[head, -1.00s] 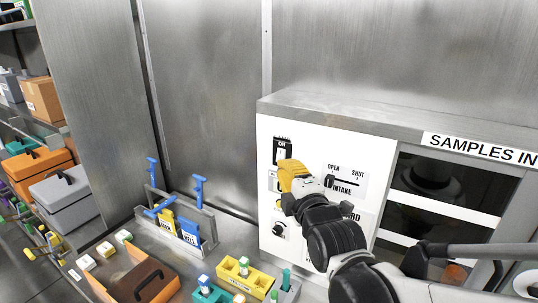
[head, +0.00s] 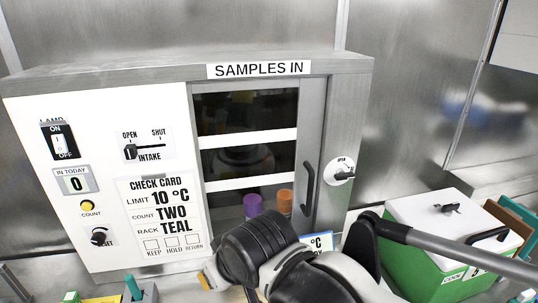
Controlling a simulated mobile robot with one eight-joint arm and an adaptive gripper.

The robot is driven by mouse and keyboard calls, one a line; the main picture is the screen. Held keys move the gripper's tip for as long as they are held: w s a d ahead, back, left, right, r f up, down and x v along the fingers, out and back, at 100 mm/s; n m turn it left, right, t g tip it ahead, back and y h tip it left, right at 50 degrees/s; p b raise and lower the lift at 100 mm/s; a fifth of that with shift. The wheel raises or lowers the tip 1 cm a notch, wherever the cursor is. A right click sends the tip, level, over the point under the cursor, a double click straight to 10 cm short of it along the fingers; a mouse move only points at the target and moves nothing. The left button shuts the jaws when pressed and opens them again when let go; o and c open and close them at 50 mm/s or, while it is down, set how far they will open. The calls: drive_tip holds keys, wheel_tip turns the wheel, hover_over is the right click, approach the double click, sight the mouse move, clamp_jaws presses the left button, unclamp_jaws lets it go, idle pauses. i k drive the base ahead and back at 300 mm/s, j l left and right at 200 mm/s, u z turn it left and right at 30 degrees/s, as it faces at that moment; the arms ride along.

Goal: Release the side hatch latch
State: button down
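A round white plate marked OPEN carries a small black latch knob (head: 342,174) on the grey frame right of the cabinet door. The hatch door (head: 312,120) is a grey-framed glass panel with a black vertical handle (head: 308,188), and looks closed. My gripper (head: 207,280) is low in the head view, below the white panel and well left of the latch. Only a yellow bit of it shows; my dark wrist hides the rest, so its opening cannot be seen.
Left of the door, the white panel holds an INTAKE lever (head: 145,152), a lamp switch (head: 60,142) and a check card (head: 160,215). Purple (head: 253,204) and orange (head: 285,201) containers stand behind the glass. A green box with a white lid (head: 435,215) stands at right.

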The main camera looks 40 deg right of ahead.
sight(341, 175)
drive_tip(key=z, duration=1.7)
